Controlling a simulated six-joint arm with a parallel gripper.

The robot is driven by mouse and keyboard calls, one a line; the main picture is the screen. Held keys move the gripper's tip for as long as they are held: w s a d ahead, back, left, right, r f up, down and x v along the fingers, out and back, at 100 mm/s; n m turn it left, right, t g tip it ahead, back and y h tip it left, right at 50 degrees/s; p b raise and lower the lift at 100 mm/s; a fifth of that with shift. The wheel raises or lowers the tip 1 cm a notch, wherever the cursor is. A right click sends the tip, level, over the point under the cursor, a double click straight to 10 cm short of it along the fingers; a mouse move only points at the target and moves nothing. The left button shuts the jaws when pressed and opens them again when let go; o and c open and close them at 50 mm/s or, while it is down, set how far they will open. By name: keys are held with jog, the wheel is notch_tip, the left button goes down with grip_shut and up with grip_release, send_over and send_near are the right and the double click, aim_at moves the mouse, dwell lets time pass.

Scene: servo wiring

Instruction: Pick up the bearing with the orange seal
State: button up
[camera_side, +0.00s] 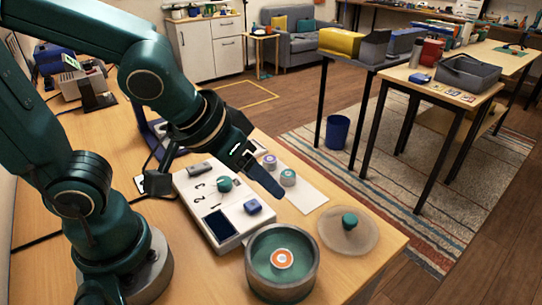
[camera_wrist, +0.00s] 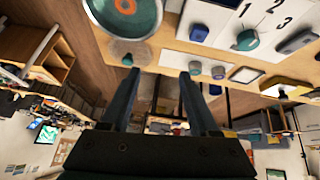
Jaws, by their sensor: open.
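The bearing with the orange seal (camera_side: 282,258) lies inside a round grey pot (camera_side: 251,271) with a teal inside, near the table's front edge. In the wrist view the orange seal (camera_wrist: 125,6) shows at the top edge, partly cut off, within the pot (camera_wrist: 151,31). My gripper (camera_side: 268,183) is above the table, behind and higher than the pot, apart from it. In the wrist view its two fingers (camera_wrist: 158,76) are spread with nothing between them. In the side view the fingers overlap, so the gap is hidden.
A round lid with a teal knob (camera_side: 350,220) lies right of the pot. Bearings with purple (camera_side: 270,161) and green (camera_side: 288,176) seals stand behind, near a white sheet (camera_side: 306,196). A white panel (camera_side: 236,243) with a teal knob and a blue block sits left of the pot.

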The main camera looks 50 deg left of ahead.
aim_at(283, 258)
jog(key=s+d+f+m, duration=0.1)
jog(key=d+f, duration=0.1)
jog(key=s+d+f+m+g, duration=0.1)
jog(key=d+f, duration=0.1)
jog(key=s+d+f+m+g, duration=0.1)
jog(key=d+f, duration=0.1)
jog(key=shift+d+m+h, duration=0.2)
jog(key=shift+m+h, duration=0.1)
jog(key=shift+x, duration=2.6)
grip_shut()
